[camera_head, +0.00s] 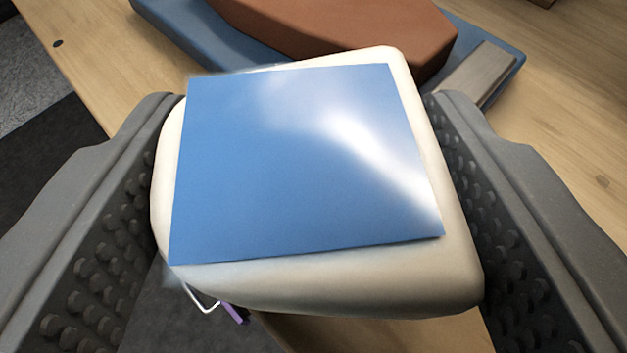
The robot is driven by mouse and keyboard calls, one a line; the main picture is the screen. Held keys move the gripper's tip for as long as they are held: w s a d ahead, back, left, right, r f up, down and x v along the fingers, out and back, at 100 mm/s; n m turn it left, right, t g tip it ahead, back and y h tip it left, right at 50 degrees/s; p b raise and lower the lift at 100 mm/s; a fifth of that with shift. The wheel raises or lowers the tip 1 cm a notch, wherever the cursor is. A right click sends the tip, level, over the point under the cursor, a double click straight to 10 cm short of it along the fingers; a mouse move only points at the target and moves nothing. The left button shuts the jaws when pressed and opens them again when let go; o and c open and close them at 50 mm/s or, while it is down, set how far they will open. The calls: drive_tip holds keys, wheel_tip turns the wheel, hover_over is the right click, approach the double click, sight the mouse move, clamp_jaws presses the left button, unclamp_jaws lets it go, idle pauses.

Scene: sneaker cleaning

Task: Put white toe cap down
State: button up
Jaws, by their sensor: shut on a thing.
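The white toe cap (350,287) is large and central in the head camera view, a rounded off-white block with a flat, shiny blue square (290,170) on its upper face. My gripper (318,200) has one dark grey, studded finger on each side of it and is shut on the toe cap. The toe cap covers part of the wooden table behind it, and its underside is hidden, so I cannot tell whether it touches anything below.
A reddish-brown block (340,25) lies on a blue base (190,35) behind the toe cap, with a grey strip (480,72) at its right. The wooden table (570,110) is bare at the right. A purple item (235,314) and white wire show below, partly hidden. Dark floor shows at left.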

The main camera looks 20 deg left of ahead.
drive_tip(key=shift+f, duration=0.3)
drive_tip(key=o, duration=1)
drive_tip(key=shift+d, duration=0.1)
drive_tip(key=shift+r, duration=0.15)
drive_tip(key=shift+r, duration=0.3)
drive_tip(key=shift+s+d+r, duration=0.15)
drive_tip(key=shift+s+d, duration=0.05)
drive_tip(key=shift+d, duration=0.05)
drive_tip(key=p+v, duration=0.1)
drive_tip(key=v, duration=1)
drive_tip(key=shift+s+a+p, duration=0.1)
drive_tip(key=shift+s+p, duration=0.2)
drive_tip(key=shift+p, duration=0.05)
